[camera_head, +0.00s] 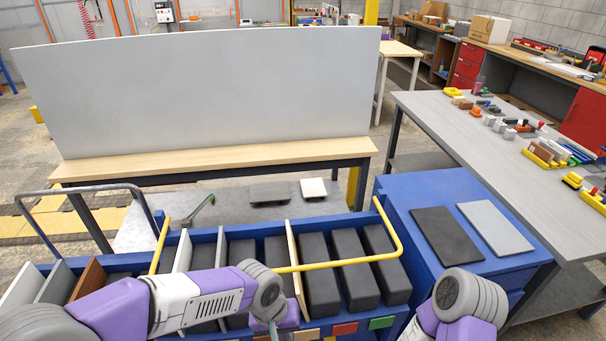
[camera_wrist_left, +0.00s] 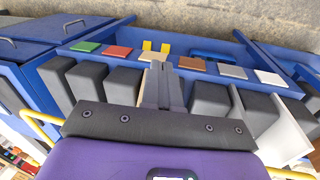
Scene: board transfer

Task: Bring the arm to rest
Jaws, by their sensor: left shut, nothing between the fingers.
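My left arm comes in from the left in the head view, in front of a blue rack (camera_head: 205,236) with dark padded slots. My left gripper (camera_head: 273,329) is at the bottom edge there, largely hidden by its own wrist. In the left wrist view the two fingers (camera_wrist_left: 161,84) are together, with nothing between them, over the rack's tile-marked edge. My right forearm shows at the lower right of the head view; its gripper is out of the picture. A dark board (camera_head: 447,235) and a light grey board (camera_head: 495,228) lie flat on a blue cabinet (camera_head: 400,192).
A yellow rail (camera_head: 340,263) runs above the rack. White, grey and brown boards (camera_head: 88,279) stand at its left end. A big grey panel (camera_head: 200,95) stands on a wooden-topped bench behind. A grey table (camera_head: 440,115) with small parts is on the right.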

